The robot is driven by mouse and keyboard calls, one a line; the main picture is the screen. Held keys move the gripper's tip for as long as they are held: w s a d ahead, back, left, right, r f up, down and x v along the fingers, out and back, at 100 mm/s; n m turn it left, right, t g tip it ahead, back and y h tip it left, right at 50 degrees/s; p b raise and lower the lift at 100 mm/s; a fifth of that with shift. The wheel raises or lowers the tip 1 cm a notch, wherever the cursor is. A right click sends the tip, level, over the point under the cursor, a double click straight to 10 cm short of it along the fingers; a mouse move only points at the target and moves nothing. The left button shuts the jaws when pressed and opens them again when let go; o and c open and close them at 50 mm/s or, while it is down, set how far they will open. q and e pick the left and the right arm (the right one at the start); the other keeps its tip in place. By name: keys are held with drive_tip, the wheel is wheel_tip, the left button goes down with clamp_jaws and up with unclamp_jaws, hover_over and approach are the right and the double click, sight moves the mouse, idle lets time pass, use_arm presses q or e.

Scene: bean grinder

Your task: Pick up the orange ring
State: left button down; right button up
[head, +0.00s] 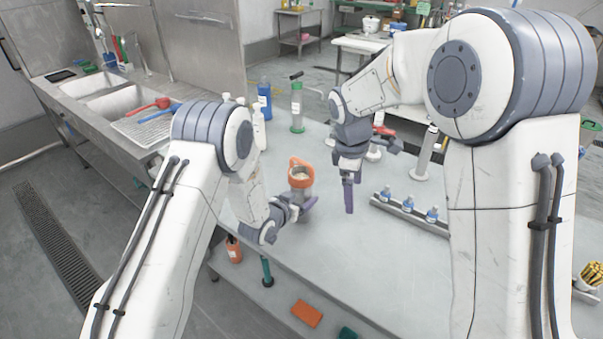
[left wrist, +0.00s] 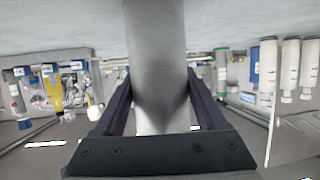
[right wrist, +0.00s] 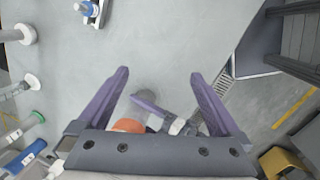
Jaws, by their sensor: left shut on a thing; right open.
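The orange ring (head: 301,183) sits around the top of a grey cylindrical container (head: 297,195) on the table, with part of its rim standing up at the back. Pale contents show inside it. My left gripper (head: 303,207) is shut on the container, which also shows between its fingers in the left wrist view (left wrist: 157,60). My right gripper (head: 349,198) is open and empty, to the right of the ring and pointing down. In the right wrist view, part of the orange ring (right wrist: 128,125) shows near the base of the left finger, mostly hidden by the gripper body.
A rack of small blue vials (head: 410,213) lies to the right. A green-and-clear cylinder (head: 297,108), a blue bottle (head: 264,101) and white bottles (head: 259,130) stand behind the ring. The table between the right gripper and the vial rack is clear.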

drive_tip(key=s+d+n+t+h, duration=0.2)
drive_tip(key=d+n+h, duration=0.3)
drive_tip(key=d+h, duration=0.1)
drive_tip(key=n+t+y, duration=0.9)
drive_tip(key=n+t, duration=0.1)
drive_tip(key=n, duration=0.8)
approach(301, 175)
drive_tip(key=x, duration=0.5)
drive_tip(key=shift+w+f, duration=0.2)
drive_tip(key=shift+f, duration=0.2)
drive_tip(key=shift+r+x, duration=0.15)
drive_tip(key=shift+x, duration=1.15)
drive_tip(key=shift+r+x, duration=0.15)
drive_tip(key=shift+x, duration=1.2)
drive_tip(key=c, duration=1.1)
wheel_tip(301, 175, up, 10)
drive_tip(key=shift+r, duration=0.1)
